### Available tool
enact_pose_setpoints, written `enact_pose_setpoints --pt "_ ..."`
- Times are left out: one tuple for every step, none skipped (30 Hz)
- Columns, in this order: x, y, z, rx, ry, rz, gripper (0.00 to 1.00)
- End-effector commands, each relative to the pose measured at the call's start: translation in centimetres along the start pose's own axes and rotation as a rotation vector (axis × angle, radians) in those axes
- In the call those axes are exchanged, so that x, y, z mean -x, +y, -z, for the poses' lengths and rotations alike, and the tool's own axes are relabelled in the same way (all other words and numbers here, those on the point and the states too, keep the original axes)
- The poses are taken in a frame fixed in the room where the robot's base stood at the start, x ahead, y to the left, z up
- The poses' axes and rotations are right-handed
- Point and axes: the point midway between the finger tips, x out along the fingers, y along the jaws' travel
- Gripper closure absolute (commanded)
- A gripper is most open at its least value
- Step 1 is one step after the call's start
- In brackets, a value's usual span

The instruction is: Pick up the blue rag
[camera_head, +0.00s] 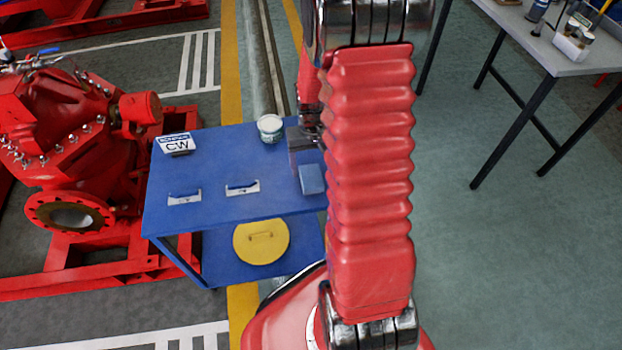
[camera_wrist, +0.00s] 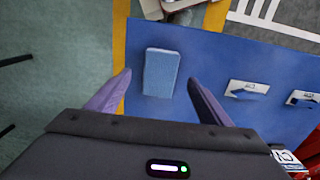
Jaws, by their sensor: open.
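The blue rag (camera_head: 311,179) is a small, light blue folded block. It lies on the blue table (camera_head: 218,212) near its right edge, and my arm passes close by its right side. In the wrist view the rag (camera_wrist: 161,73) lies near the table's left edge and appears between my two fingers. My gripper (camera_wrist: 159,78) is open and empty, with a finger to each side of the rag in the picture. The height of the fingertips above the rag is hard to tell. In the head view the gripper (camera_head: 303,138) is partly hidden behind my arm.
A white-topped tub (camera_head: 270,128), a CW sign (camera_head: 175,144) and two small metal pieces (camera_head: 184,197) (camera_head: 242,188) stand on the blue table. A yellow disc (camera_head: 261,242) is on the lower shelf. A red pump (camera_head: 75,150) stands left; a grey table (camera_head: 560,50) is right.

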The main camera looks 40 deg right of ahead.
Motion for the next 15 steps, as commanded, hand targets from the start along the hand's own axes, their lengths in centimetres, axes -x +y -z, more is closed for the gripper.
enact_pose_setpoints --pt "-0.1 0.0 0.0 0.0 0.0 0.0 0.27" --pt "-0.1 0.0 0.0 0.0 0.0 0.0 0.27" --pt "-0.1 0.0 0.0 0.0 0.0 0.0 0.27" --pt "-0.1 0.0 0.0 0.0 0.0 0.0 0.27" --pt "-0.1 0.0 0.0 0.0 0.0 0.0 0.27" --pt "-0.1 0.0 0.0 0.0 0.0 0.0 0.27" --pt "-0.1 0.0 0.0 0.0 0.0 0.0 0.27" --pt "-0.1 0.0 0.0 0.0 0.0 0.0 0.27" --pt "-0.1 0.0 0.0 0.0 0.0 0.0 0.27" --pt "-0.2 0.0 0.0 0.0 0.0 0.0 0.27" --pt "-0.3 0.0 0.0 0.0 0.0 0.0 0.27" --pt "-0.5 0.0 0.0 0.0 -0.001 0.0 0.27" --pt "-0.7 0.0 0.0 0.0 -0.001 0.0 0.27" --pt "-0.9 0.0 -0.1 0.0 -0.002 0.0 0.27" --pt "-1.3 -0.1 -0.1 0.0 -0.002 0.0 0.27"
